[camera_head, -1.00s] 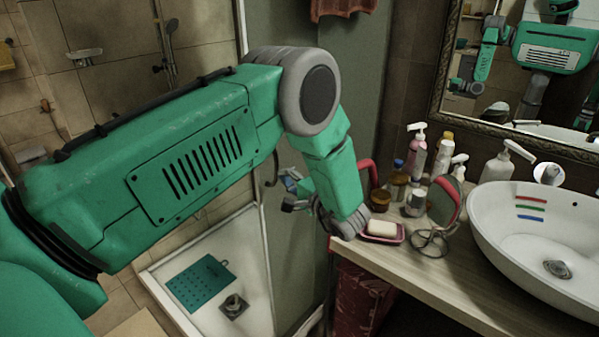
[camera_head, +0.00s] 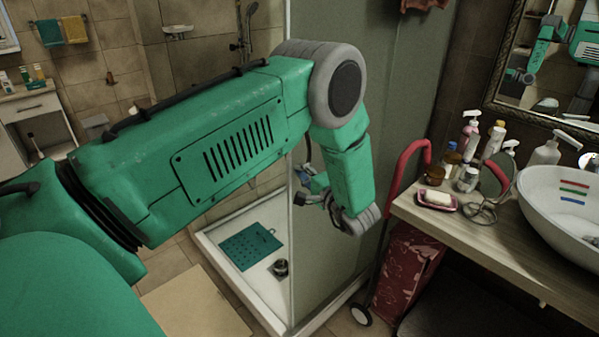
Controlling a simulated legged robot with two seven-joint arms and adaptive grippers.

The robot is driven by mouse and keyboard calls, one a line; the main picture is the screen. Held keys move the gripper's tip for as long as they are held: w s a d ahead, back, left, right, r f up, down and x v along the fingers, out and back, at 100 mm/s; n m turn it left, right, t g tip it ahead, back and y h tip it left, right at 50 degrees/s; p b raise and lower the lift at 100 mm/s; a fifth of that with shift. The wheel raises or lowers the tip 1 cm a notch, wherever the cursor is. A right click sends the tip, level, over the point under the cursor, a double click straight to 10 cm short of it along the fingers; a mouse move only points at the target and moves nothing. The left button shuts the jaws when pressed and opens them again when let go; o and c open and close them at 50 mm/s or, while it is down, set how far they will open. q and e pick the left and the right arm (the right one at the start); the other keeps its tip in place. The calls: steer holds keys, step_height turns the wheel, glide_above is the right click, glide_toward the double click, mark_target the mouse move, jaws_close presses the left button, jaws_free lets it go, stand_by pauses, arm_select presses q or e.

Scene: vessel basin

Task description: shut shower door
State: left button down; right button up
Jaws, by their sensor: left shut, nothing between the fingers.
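The shower has a greenish glass panel (camera_head: 415,75) with an upright metal edge to the left of it. Left of that edge I look straight into the shower and its white tray (camera_head: 215,247); I cannot tell which part of the glass is the door. My left arm crosses the view and bends down in front of the glass. My left gripper (camera_head: 308,192) is beside the metal edge, shut and empty, partly hidden by my wrist. I cannot tell whether it touches the glass. My right gripper is not in view.
A teal mat (camera_head: 248,246) and a drain (camera_head: 278,269) are in the tray. The wooden counter (camera_head: 480,235) at right holds bottles, a soap dish (camera_head: 436,201) and a white basin (camera_head: 560,200). A red trolley bag (camera_head: 405,270) stands below. A beige rug (camera_head: 190,305) lies on the floor.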

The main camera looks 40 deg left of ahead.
arm_select(q)
steer(key=shift+w+d+r, duration=0.1)
steer(key=shift+d, duration=0.2)
stand_by(0.6)
